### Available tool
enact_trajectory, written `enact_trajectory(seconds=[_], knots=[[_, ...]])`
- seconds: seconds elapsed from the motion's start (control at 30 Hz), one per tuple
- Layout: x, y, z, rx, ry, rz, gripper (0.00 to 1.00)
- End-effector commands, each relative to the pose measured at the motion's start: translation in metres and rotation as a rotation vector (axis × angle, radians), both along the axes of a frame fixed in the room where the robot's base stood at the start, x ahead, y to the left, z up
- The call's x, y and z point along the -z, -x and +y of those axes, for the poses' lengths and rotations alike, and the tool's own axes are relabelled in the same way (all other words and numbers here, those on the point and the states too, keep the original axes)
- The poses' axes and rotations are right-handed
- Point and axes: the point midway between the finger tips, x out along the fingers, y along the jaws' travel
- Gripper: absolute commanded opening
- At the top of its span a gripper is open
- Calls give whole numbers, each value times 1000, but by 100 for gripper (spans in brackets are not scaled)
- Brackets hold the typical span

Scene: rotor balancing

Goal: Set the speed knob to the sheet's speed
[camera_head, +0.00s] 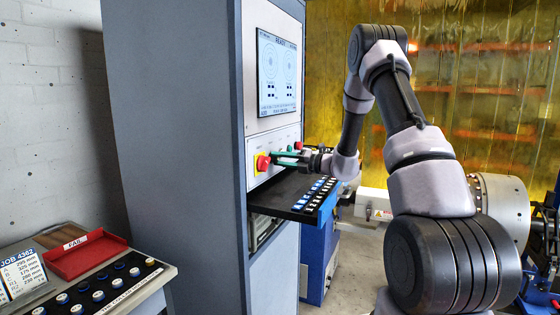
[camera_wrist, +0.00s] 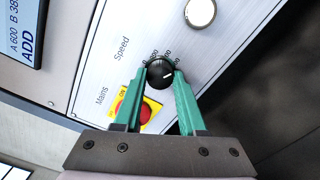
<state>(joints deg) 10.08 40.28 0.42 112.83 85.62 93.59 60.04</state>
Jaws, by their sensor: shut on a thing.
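The black speed knob (camera_wrist: 160,73) sits on the light control panel (camera_wrist: 110,62) under the label "Speed", with a white pointer line on its face. Small numbers ring it, partly hidden and too small to read surely. My gripper (camera_wrist: 160,82) has its green fingers shut on the knob, one on each side. In the head view my gripper (camera_head: 296,154) reaches the panel from the right, and the knob is hidden. The job sheet (camera_head: 22,272) stands at the lower left, headed "JOB 4362", with several lines of values; its speed line is not clearly readable.
The red mains switch (camera_wrist: 132,110) on its yellow plate is close beside a finger; it also shows in the head view (camera_head: 262,162). A pale round button (camera_wrist: 201,12) is above the knob. A keyboard shelf (camera_head: 300,195) juts out below. A screen (camera_head: 277,75) is above.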

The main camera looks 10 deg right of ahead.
Motion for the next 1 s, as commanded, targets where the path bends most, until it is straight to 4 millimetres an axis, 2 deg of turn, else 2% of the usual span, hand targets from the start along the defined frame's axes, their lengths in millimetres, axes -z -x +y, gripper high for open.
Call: enact_trajectory(seconds=[0.23,0.27,0.3,0.33,0.67,0.83,1.0], knots=[[3,1,-1,0,4,4,0],[3,1,-1,0,4,4,52],[3,1,-1,0,4,4,67],[2,1,-1,0,3,3,70],[1,1,-2,1,1,1,70],[1,13,-19,4,3,1,70],[1,34,-48,4,2,1,70]])
